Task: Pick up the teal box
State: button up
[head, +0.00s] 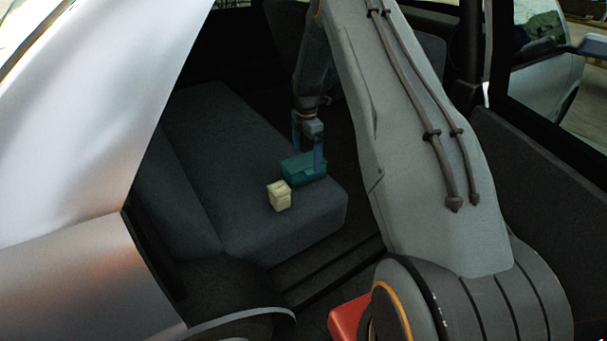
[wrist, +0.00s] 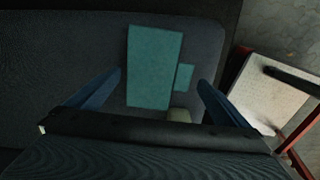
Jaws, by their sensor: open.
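The teal box (head: 301,169) lies on the dark car seat (head: 235,195), near the seat's front edge. In the wrist view the teal box (wrist: 154,68) shows from above as a long rectangle with a small teal piece at its right side. My gripper (head: 307,150) points down at the box, with one finger overlapping the box's right part in the head view. In the wrist view my gripper (wrist: 160,78) is open, one finger to each side of the box. Nothing is held. I cannot tell whether the fingertips touch the box.
A small cream box (head: 279,195) stands on the seat close to the teal box; its edge shows in the wrist view (wrist: 179,115). The silver car body (head: 80,130) stands at the left. A dark door panel (head: 545,185) is at the right. The seat left of the boxes is clear.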

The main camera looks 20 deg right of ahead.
aim_at(306, 163)
notch_tip(306, 163, down, 7)
jog(key=shift+f+p, duration=0.2)
jog(key=shift+p, duration=0.35)
jog(key=c, duration=1)
jog(key=shift+w+r, duration=0.1)
jog(key=shift+r, duration=0.05)
